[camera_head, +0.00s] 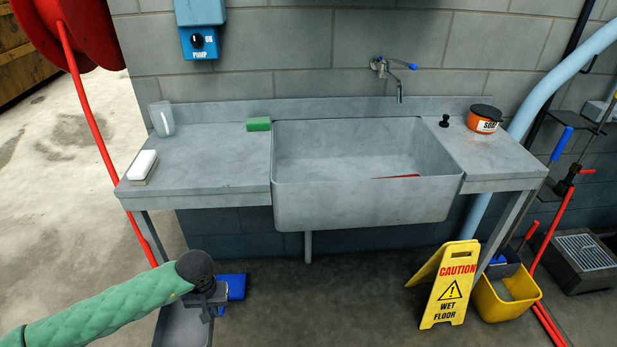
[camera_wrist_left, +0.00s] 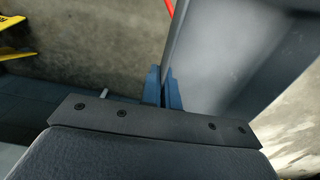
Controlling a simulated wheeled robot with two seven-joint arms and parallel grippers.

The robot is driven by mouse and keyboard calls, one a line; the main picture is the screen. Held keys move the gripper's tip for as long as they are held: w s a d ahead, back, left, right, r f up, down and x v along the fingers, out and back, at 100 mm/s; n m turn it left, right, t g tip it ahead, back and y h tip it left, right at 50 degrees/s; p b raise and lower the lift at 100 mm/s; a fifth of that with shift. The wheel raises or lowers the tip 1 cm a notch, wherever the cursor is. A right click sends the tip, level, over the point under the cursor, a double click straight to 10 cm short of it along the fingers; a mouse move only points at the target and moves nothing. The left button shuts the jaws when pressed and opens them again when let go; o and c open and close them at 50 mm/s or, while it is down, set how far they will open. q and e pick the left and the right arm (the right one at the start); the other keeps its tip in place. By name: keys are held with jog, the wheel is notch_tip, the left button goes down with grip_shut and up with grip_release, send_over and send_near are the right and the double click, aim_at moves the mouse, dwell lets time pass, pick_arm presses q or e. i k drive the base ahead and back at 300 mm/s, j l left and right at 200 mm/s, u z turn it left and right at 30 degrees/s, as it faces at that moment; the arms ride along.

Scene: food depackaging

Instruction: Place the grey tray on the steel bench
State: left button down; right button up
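The grey tray (camera_head: 181,328) hangs at the lower left of the head view, below the bench top and partly cut off by the frame. My left gripper (camera_head: 219,309) is at its right edge. In the left wrist view the two blue fingertips (camera_wrist_left: 163,88) close on the rim of the grey tray (camera_wrist_left: 225,65), which stretches away to the upper right. The steel bench (camera_head: 215,165) stands against the wall with a sink basin (camera_head: 365,203) in its middle. My right gripper is in neither view.
A white-topped brush (camera_head: 143,166), a clear cup (camera_head: 162,119) and a green sponge (camera_head: 258,124) sit on the bench's left part, with bare room between them. A soap tub (camera_head: 484,119) is on the right part. A yellow caution sign (camera_head: 447,285) and bucket (camera_head: 506,292) stand on the floor.

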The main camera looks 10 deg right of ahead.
aim_at(488, 156)
jog(key=l, duration=0.65)
jog(key=i+l+z, duration=0.15)
jog(key=l, duration=1.15)
jog(key=z, duration=0.05)
